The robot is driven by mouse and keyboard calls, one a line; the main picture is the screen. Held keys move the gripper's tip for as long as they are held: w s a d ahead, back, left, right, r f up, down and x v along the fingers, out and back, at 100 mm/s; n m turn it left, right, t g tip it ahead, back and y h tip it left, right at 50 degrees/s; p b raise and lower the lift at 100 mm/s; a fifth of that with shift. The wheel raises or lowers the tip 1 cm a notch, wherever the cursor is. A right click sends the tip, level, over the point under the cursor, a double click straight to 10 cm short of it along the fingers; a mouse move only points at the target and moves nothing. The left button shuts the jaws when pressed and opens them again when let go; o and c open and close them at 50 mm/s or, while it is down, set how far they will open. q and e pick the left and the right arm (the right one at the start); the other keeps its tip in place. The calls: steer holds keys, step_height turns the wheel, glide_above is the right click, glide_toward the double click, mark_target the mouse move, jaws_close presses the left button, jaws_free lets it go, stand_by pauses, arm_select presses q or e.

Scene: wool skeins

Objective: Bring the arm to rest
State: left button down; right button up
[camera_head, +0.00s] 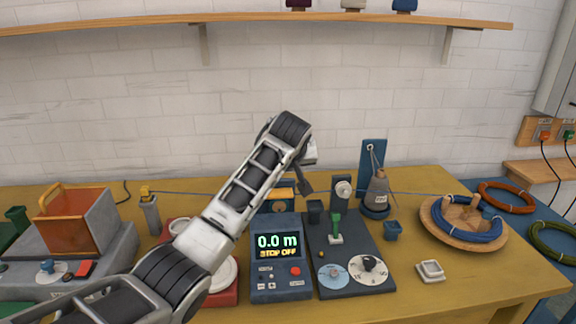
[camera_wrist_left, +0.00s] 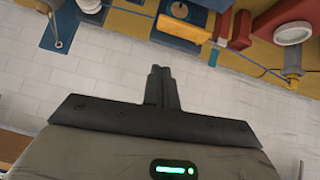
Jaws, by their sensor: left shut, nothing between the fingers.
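My left arm comes in from the lower left in the head view and reaches up over the middle of the table. My left gripper (camera_head: 306,184) hangs at its end, in front of the wall and above the back of the table. In the left wrist view the left gripper (camera_wrist_left: 160,88) has its two dark fingers together with nothing between them. The wrist view is turned so that the table lies at the top and the white brick wall below. My right arm and gripper are not in view.
A meter box (camera_head: 278,262) reading "0.0 m" and "STOP OFF" stands below the arm, beside a dark panel (camera_head: 345,255) with dials. A shelf (camera_head: 330,18) runs above.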

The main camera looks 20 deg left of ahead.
arm_select(q)
steer(key=s+f+m+g, duration=0.1)
steer(key=s+f, duration=0.5)
steer(key=s+f+m+h, duration=0.1)
steer(key=s+f, duration=0.5)
steer(key=s, duration=0.1)
steer(key=s+f+m+g+h, duration=0.1)
steer(key=s+f, duration=0.6)
steer(key=shift+s+d+f+g, duration=0.1)
steer(key=shift+d+g, duration=0.05)
steer(key=shift+g, duration=0.15)
steer(key=s+a+f+m+g, duration=0.1)
steer(key=s+a+m+g, duration=0.2)
steer(key=s, duration=2.2)
steer(key=w+d+f+m+t+h, duration=0.1)
steer(key=w+d+f+t+h, duration=0.2)
steer(key=w+d+f+t, duration=0.2)
steer(key=shift+w+f+t, duration=0.55)
steer(key=shift+f+t, duration=0.45)
steer(key=shift+f, duration=0.9)
steer(key=shift+d, duration=0.1)
